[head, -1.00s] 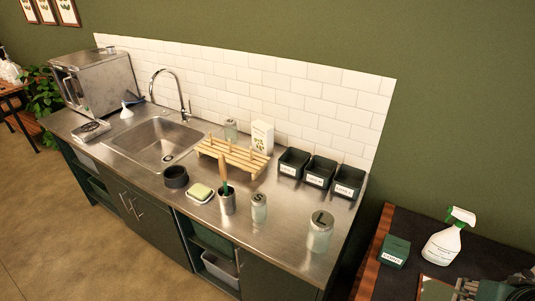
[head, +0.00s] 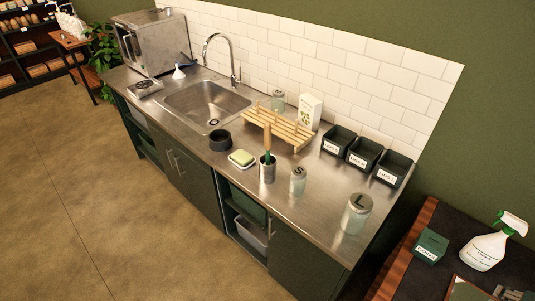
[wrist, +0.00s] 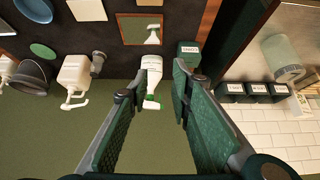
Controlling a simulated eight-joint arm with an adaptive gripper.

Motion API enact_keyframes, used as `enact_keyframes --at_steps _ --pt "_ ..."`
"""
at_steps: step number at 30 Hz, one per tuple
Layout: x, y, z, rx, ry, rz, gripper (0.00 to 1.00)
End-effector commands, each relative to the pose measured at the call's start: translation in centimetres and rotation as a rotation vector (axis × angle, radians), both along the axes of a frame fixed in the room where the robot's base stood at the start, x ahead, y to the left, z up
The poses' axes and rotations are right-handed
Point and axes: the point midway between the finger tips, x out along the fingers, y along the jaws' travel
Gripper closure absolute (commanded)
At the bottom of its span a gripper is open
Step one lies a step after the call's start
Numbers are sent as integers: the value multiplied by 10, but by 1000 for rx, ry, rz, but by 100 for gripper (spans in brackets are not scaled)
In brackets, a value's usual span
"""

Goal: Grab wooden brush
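A brush with a wooden handle (head: 267,136) and a green part lower down stands upright in a metal cup (head: 267,173) near the front edge of the steel counter. Its lower end is hidden in the cup. I do not see the brush in the wrist view. My gripper (wrist: 153,92) shows only in the wrist view, where its two green-padded fingers are spread apart with nothing between them. Beyond the fingers is a white spray bottle (wrist: 152,68), on the dark table and away from the brush.
Beside the cup are a soap dish (head: 242,159), a small jar (head: 298,180) and a dark bowl (head: 220,140). A wooden rack (head: 277,128) stands behind. A larger jar (head: 356,213) and black bins (head: 364,153) are to the right. The sink (head: 205,104) is left.

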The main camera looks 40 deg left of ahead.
Motion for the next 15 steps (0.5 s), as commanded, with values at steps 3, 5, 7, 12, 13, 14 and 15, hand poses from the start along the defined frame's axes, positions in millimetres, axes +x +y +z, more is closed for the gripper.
enact_keyframes --at_steps 3,5,7,12,13,14,15 --pt "0 0 0 0 0 0 67" --pt "0 0 0 0 0 0 67" --pt "0 0 0 0 0 0 67" --pt "0 1 0 2 -1 0 67" --pt "1 1 0 4 -1 -1 67" --pt "2 2 0 8 -2 -1 67" --pt "3 5 0 14 -4 -1 67"
